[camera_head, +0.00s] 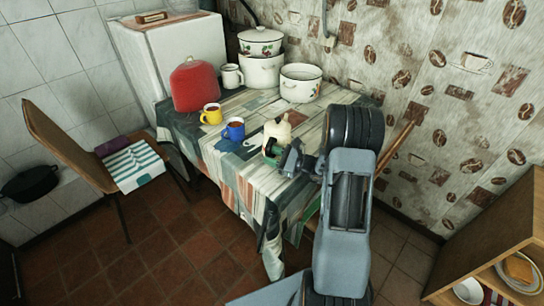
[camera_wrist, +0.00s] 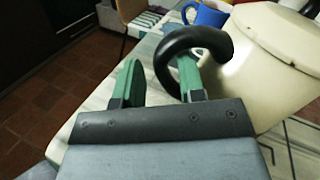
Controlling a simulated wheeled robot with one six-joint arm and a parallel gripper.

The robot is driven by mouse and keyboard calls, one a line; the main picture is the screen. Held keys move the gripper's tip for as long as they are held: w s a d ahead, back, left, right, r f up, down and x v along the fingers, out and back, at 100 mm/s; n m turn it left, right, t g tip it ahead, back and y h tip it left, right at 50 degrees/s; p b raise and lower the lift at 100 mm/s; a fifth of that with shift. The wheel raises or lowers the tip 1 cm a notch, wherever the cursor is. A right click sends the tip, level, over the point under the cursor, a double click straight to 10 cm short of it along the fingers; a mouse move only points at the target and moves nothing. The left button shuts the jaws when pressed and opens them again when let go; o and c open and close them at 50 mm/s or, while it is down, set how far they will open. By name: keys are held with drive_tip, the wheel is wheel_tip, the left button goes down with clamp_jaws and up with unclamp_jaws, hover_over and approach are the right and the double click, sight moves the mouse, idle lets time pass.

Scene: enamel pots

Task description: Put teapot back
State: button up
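The cream enamel teapot (camera_head: 279,132) stands on the table near its front right edge. In the wrist view its pale body (camera_wrist: 258,65) and lid fill the right side, with the black curved handle (camera_wrist: 212,38) towards me. My gripper (camera_head: 273,153) is at the handle side of the teapot. In the wrist view, my gripper (camera_wrist: 159,65) has its two green fingers apart. The outer curve of the handle lies between them, and the right finger shows inside the loop. I cannot tell whether the fingers touch the handle.
A blue mug (camera_head: 234,129) and a yellow mug (camera_head: 211,114) stand left of the teapot. A red cover (camera_head: 195,87), a white mug (camera_head: 231,76) and white pots (camera_head: 300,83) stand farther back on the table (camera_head: 236,171). A chair (camera_head: 70,145) stands at left; a wooden shelf (camera_head: 497,235) at lower right.

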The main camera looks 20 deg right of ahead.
drive_tip(key=shift+o, duration=1)
drive_tip(key=shift+f, duration=0.1)
drive_tip(key=v, duration=0.7)
drive_tip(key=shift+s+d, duration=0.1)
drive_tip(key=shift+d, duration=0.1)
drive_tip(key=g, duration=0.1)
drive_tip(key=n+g+b, duration=0.1)
drive_tip(key=n+g+h+b, duration=0.1)
drive_tip(key=shift+s+d+f, duration=0.25)
drive_tip(key=shift+f, duration=0.1)
drive_tip(key=shift+s+d+f+n+g+h+b, duration=0.3)
drive_tip(key=shift+d+n+g+h+b, duration=0.2)
drive_tip(key=shift+h, duration=0.2)
drive_tip(key=s+d+r+n+g+h, duration=0.1)
drive_tip(key=d+r+n+h, duration=0.15)
drive_tip(key=r+h, duration=0.25)
drive_tip(key=s+d+r+n+g+h, duration=0.1)
drive_tip(key=s+d+r+n+h, duration=0.1)
drive_tip(key=r+n+h, duration=0.25)
drive_tip(key=s+a+r+n+g+p, duration=0.1)
drive_tip(key=s+a+r+n+p, duration=0.5)
drive_tip(key=a, duration=0.3)
drive_tip(key=s+a+r+n+g+h+p, duration=0.1)
drive_tip(key=s+a+r+n+g+p, duration=0.1)
drive_tip(key=s+a+r+n+p, duration=0.4)
drive_tip(key=s+a+n+p, duration=0.1)
drive_tip(key=a, duration=0.2)
drive_tip(key=shift+a+r+p, duration=0.35)
drive_tip(key=shift+r, duration=0.05)
